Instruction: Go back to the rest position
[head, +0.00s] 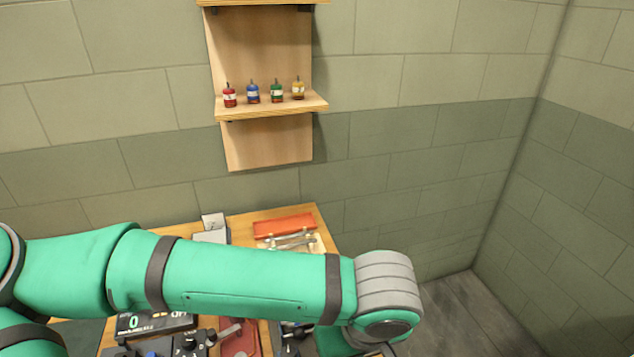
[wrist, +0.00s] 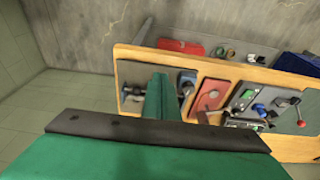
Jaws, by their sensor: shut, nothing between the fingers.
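My green arm stretches across the lower part of the head view, ending in a grey ribbed joint at the right. My gripper (wrist: 159,77) shows in the wrist view as green fingers standing up beyond a dark bar. The fingers are shut and hold nothing. They appear in front of the wooden bench (wrist: 126,68), apparently clear of the things on it. In the head view the gripper is not clearly visible; the arm's end runs off the bottom edge.
The bench (head: 322,228) stands against the tiled wall, with a red tray (head: 284,226), tools and a control panel (head: 155,324) partly behind my arm. Several small coloured bottles (head: 253,93) stand on a wall shelf (head: 270,111). Floor (head: 470,312) is clear at the right.

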